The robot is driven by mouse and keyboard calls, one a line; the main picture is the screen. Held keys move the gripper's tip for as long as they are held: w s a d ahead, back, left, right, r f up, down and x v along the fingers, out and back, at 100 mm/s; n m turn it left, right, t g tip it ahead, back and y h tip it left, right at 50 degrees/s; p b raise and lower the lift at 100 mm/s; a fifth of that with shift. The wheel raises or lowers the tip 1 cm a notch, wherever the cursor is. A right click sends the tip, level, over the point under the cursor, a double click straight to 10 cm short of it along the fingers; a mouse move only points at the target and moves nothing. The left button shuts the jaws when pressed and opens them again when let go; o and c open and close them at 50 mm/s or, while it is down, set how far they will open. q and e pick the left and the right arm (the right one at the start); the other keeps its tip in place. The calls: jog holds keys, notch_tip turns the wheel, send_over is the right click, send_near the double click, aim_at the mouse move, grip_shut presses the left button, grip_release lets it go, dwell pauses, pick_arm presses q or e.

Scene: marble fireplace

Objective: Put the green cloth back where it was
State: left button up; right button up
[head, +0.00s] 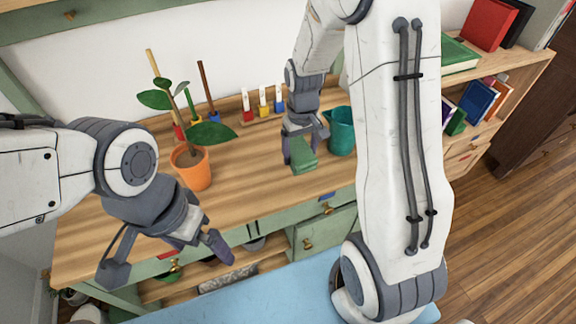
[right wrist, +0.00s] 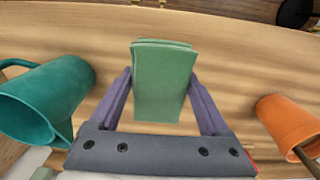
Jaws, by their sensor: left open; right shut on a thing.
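The green cloth (head: 302,153) is a small folded piece held in my right gripper (head: 302,150), above the wooden desktop (head: 262,190). In the right wrist view the cloth (right wrist: 163,80) sits between the two purple fingers of my right gripper (right wrist: 162,95), with wood behind it. I cannot tell whether the cloth touches the desktop. My left gripper (head: 175,265) is open and empty, in front of the desk's front edge at the left.
A teal pitcher (head: 341,130) stands just right of the cloth. A potted plant in an orange pot (head: 193,170) stands to the left. Behind are a small holder with colored pieces (head: 263,115) and upright tools (head: 206,90).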

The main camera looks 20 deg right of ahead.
aim_at(288, 174)
jog(key=a+f, duration=0.1)
jog(key=w+a+f, duration=0.1)
jog(key=shift+w+a, duration=0.15)
jog(key=shift+a, duration=0.25)
jog(key=shift+f, duration=1.95)
jog(key=shift+f, duration=0.1)
jog(key=o, duration=1)
notch_tip(288, 174, up, 12)
jog(key=shift+r+p, duration=0.15)
jog(key=shift+p, duration=0.15)
